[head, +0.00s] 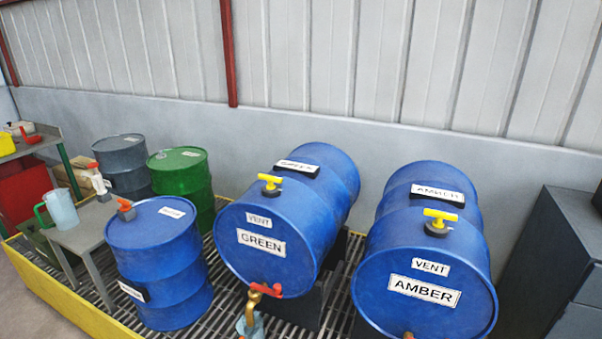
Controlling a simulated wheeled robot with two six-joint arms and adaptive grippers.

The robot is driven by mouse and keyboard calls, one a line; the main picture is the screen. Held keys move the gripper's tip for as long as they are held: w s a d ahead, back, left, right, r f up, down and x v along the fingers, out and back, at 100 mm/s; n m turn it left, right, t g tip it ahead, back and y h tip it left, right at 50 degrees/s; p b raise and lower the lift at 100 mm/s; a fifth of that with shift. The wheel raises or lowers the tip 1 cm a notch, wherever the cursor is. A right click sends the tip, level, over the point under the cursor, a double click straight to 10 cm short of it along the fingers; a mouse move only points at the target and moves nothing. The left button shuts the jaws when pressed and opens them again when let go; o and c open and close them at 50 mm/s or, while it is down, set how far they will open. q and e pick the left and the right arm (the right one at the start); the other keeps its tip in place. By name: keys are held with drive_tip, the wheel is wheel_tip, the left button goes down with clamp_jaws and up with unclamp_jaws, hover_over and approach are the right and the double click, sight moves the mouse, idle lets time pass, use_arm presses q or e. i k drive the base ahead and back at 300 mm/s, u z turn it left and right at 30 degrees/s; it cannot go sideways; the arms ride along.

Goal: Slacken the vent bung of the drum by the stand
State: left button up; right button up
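A blue upright drum (158,265) stands on the grating right beside a small grey stand (88,232). A fitting with an orange-red top (125,206) sits on its lid near the left rim; I cannot tell whether it is tight or loose. Two blue drums lie on cradles to the right, labelled GREEN (262,243) and AMBER (425,292). Each has a yellow T-handled vent bung on its upper side, one on GREEN (270,183) and one on AMBER (440,218). Neither of my grippers is in view.
A pale jug (61,208) and a white bottle (98,180) stand on the stand. A red-handled tap (265,290) juts from GREEN's front. Green (182,178) and grey (120,165) drums stand behind. A dark cabinet (555,265) stands right. A yellow edge (70,310) borders the grating.

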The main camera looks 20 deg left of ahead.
sight(270, 179)
drive_tip(key=z, duration=3.05)
drive_tip(key=k, duration=1.65)
drive_tip(key=u, duration=0.95)
